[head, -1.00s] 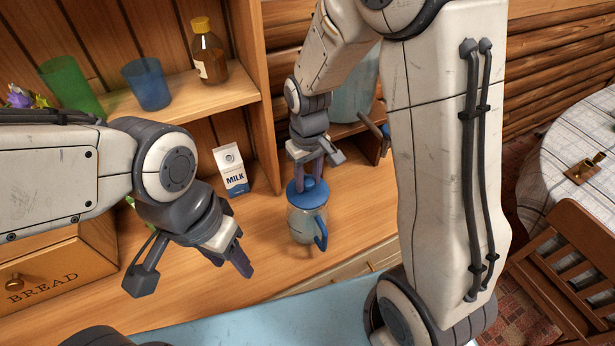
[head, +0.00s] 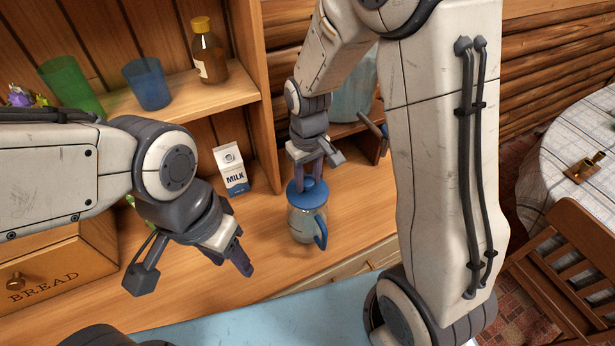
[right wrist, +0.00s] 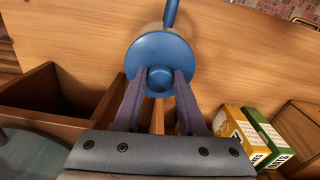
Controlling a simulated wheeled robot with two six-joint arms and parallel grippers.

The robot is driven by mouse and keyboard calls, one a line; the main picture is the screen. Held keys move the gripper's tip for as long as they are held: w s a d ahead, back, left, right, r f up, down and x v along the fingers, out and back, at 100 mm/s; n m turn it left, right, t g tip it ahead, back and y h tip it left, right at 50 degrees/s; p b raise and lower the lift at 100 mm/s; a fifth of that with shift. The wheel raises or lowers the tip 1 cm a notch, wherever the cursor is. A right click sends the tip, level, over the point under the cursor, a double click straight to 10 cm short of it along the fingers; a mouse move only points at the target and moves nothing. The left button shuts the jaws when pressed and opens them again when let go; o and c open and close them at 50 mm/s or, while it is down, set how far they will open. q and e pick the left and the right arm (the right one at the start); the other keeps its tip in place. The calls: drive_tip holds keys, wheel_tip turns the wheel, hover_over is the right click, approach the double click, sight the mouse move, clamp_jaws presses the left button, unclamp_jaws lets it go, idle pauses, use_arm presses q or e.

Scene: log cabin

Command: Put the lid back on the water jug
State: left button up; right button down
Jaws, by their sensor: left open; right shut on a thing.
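The water jug (head: 305,225) is clear with a blue handle and stands upright on the wooden counter. Its blue lid (head: 308,194) is at the jug's top, level or nearly so; I cannot tell whether it is fully seated. My right gripper (head: 310,178) points down from above and is shut on the lid's knob. In the right wrist view the round lid (right wrist: 160,55) covers most of the jug, and the fingers (right wrist: 159,82) pinch its knob. My left gripper (head: 240,258) is open and empty over the counter, left of the jug.
A milk carton (head: 231,170) stands behind and left of the jug. A blue cup (head: 148,84), a green cup (head: 70,86) and a brown bottle (head: 209,52) are on the shelf. A bread box (head: 50,270) is at left. Two boxes (right wrist: 250,135) show in the wrist view.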

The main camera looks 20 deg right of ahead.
unclamp_jaws()
idle(0.4)
drive_tip(key=shift+r+p, duration=3.2)
drive_tip(key=shift+r, duration=0.3)
clamp_jaws()
drive_tip(key=shift+f, duration=0.1)
